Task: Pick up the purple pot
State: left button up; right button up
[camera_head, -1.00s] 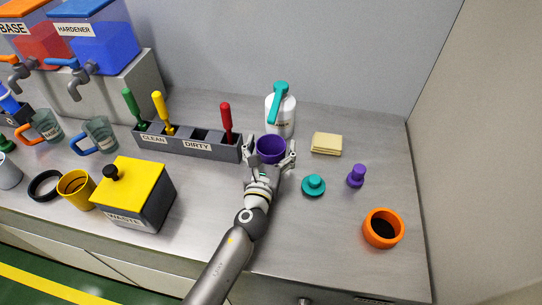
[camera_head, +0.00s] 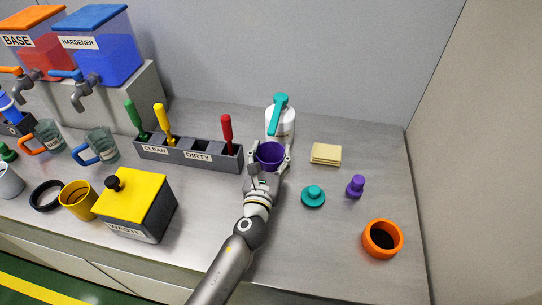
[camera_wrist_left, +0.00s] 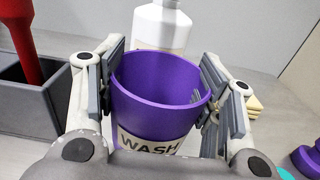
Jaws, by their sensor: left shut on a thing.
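The purple pot (camera_head: 271,154) stands upright in front of the white bottle with a teal top. In the left wrist view the purple pot (camera_wrist_left: 160,95) is open at the top, looks empty, and bears a label reading WASH. My left gripper (camera_head: 269,163) is shut on it, with one finger pad on each side of its wall. The gripper (camera_wrist_left: 162,100) also shows around the pot in the left wrist view. Whether the pot's base touches the counter is hidden. My right gripper is not in view.
The white bottle (camera_head: 280,122) is close behind the pot. The grey CLEAN/DIRTY holder (camera_head: 190,154) is just left. A teal knobbed piece (camera_head: 313,196), purple piece (camera_head: 355,187), yellow sponge (camera_head: 326,154) and orange ring-like pot (camera_head: 382,239) are to the right.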

pick_arm(q)
notch_tip(320, 180, up, 3)
jog(key=shift+f+p, duration=0.1)
jog(key=shift+p, duration=0.6)
jog(key=s+a+b, duration=0.2)
jog(key=s, duration=0.7)
jog(key=s+a+b, duration=0.1)
jog(key=s+a, duration=0.1)
jog(key=s, duration=0.7)
jog(key=s+a+r+p, duration=0.35)
jog(key=s+r, duration=0.55)
jog(key=s, duration=0.4)
jog(key=w+a+f+b, duration=0.1)
jog(key=w+f+b, duration=0.1)
jog(key=w+f, duration=0.2)
jog(key=w+a+f+b, duration=0.2)
jog(key=w+f, duration=0.2)
jog(key=w+a+f+b, duration=0.2)
jog(key=w+f, duration=0.2)
jog(key=w, duration=0.1)
jog(key=shift+w+a+f+b, duration=0.1)
jog(key=shift+f+b, duration=0.25)
jog(key=shift+f, duration=0.15)
